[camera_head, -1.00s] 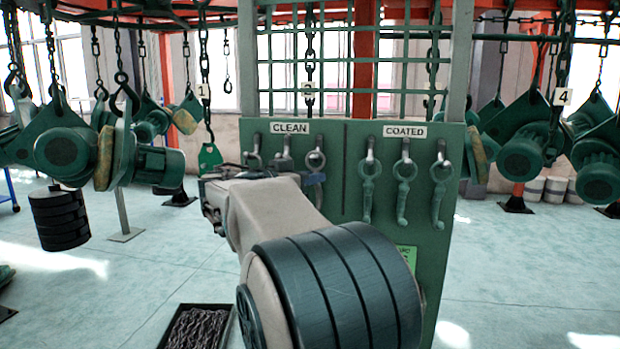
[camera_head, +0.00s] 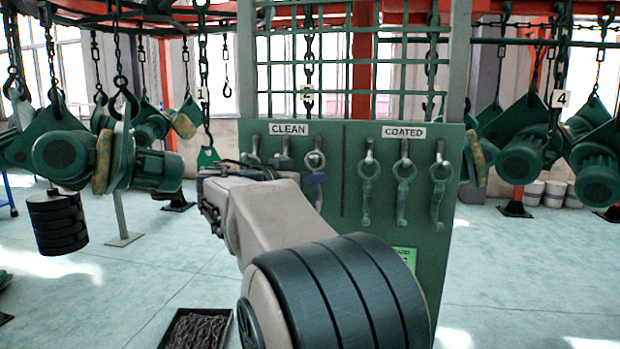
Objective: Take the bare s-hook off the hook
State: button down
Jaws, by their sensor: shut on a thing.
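My gripper (camera_head: 209,200) is at the left end of my pale forearm, left of the green board. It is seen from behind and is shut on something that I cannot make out. The chain tagged 1 (camera_head: 203,70) hangs behind it, with part of a green plate (camera_head: 207,157) at its lower end. Under the CLEAN sign, metal hooks hang on pegs, one at the right (camera_head: 315,159); their lower parts are partly hidden by my arm. I cannot tell which s-hook is the bare one.
Green-coated hooks (camera_head: 403,190) hang under the COATED sign on the board (camera_head: 345,185). Motor-like green parts (camera_head: 65,155) hang on chains at left, others (camera_head: 522,160) at right. A tray of chain (camera_head: 198,330) lies on the floor. The floor at right is open.

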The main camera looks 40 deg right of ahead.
jog(key=shift+s+a+r, duration=0.15)
jog(key=shift+s+a, duration=0.15)
jog(key=shift+a, duration=0.05)
jog(key=shift+r+p, duration=0.1)
jog(key=shift+p, duration=0.2)
jog(key=shift+s+a+r+n+y+p, duration=0.3)
jog(key=shift+s+a+n+y+p, duration=0.15)
jog(key=shift+a+y+p, duration=0.15)
jog(key=shift+s+a, duration=0.1)
jog(key=shift+s+a+r+b, duration=0.3)
jog(key=shift+a+r+b, duration=0.05)
jog(key=shift+b, duration=0.1)
jog(key=shift+s+a+b, duration=0.15)
jog(key=shift+a+b, duration=0.05)
jog(key=shift+b, duration=0.25)
